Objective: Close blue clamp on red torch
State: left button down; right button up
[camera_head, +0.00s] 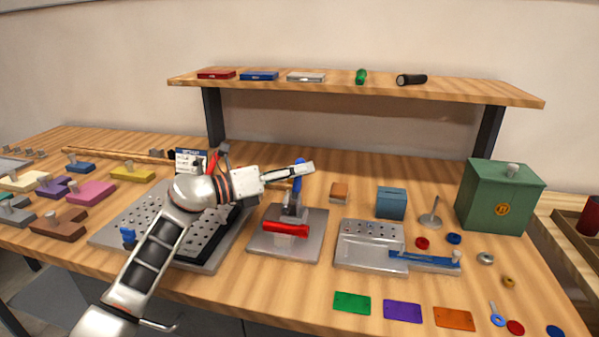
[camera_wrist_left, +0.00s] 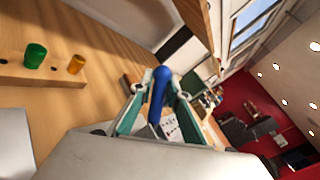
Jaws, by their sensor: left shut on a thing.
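The red torch (camera_head: 287,229) lies crosswise on a grey metal plate (camera_head: 302,255) at the middle of the workbench. The clamp stands just behind it, with its blue handle (camera_head: 298,182) pointing up. My left gripper (camera_head: 301,169) reaches in from the left at the top of the handle. In the left wrist view, the blue handle (camera_wrist_left: 158,88) sits between the two fingers, which are shut on it. The clamp's metal linkage (camera_head: 293,207) shows below the handle; its contact with the torch is unclear. My right gripper is in neither view.
A perforated plate (camera_head: 120,232) lies under my left arm. Right of the torch stand a metal fixture (camera_head: 365,258) with a blue bar, a blue box (camera_head: 391,203) and a green box (camera_head: 499,200). A shelf (camera_head: 350,88) spans the back. Coloured cards (camera_head: 352,303) lie along the front.

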pick_arm(q)
jog(key=c, duration=2)
grip_release()
jog(key=shift+a, duration=0.1)
jog(key=v, duration=1.2)
